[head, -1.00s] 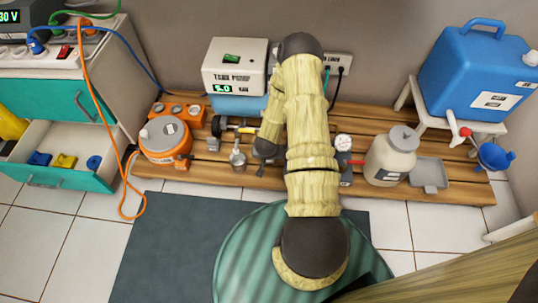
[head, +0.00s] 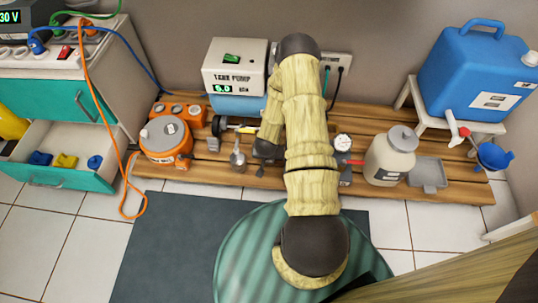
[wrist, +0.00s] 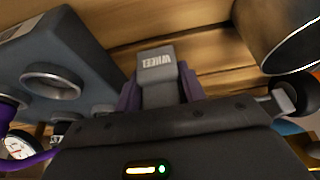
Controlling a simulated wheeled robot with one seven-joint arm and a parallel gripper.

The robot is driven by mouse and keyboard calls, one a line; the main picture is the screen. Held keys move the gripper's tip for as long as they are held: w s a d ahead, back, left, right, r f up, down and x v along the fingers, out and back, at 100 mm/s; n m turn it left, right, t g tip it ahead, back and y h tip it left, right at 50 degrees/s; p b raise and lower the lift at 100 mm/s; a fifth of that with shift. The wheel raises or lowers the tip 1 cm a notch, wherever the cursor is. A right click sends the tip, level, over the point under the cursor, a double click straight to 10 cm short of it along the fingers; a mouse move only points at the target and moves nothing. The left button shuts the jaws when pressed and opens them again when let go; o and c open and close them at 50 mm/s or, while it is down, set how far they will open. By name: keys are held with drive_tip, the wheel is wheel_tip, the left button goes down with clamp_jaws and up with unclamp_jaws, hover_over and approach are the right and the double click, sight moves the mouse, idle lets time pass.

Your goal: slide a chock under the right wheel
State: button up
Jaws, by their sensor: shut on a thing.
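A grey block marked WHEEL (wrist: 155,68), which looks like the chock, sits between the purple fingers of my gripper (wrist: 158,88) in the wrist view. My gripper is shut on it, close to the wooden slats. A dark round part with a grey bracket (wrist: 288,100), possibly a wheel, shows at the right of the wrist view, apart from the block. In the head view, my dark gripper (head: 264,151) is low by the pump unit (head: 235,66). A black wheel (head: 216,125) is left of it. My arm hides the unit's right side, so I cannot identify the right wheel there.
A grey housing with round ports (wrist: 55,75) is close on the left in the wrist view; a metal cylinder (wrist: 272,35) is upper right. An orange canister (head: 165,142) and a beige bottle (head: 390,155) flank my arm on the wooden platform (head: 220,176).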

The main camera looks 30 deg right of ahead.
drive_tip(key=shift+f, duration=0.5)
idle(0.6)
drive_tip(key=shift+w+d, duration=0.4)
drive_tip(key=shift+w, duration=0.2)
drive_tip(key=shift+w+d, duration=0.15)
drive_tip(key=shift+w, duration=0.15)
drive_tip(key=shift+w+d, duration=0.6)
drive_tip(key=shift+w, duration=0.2)
idle(0.5)
drive_tip(key=o, duration=1.2)
drive_tip(key=shift+c, duration=0.2)
drive_tip(key=shift+s+a, duration=0.1)
drive_tip(key=shift+s, duration=0.05)
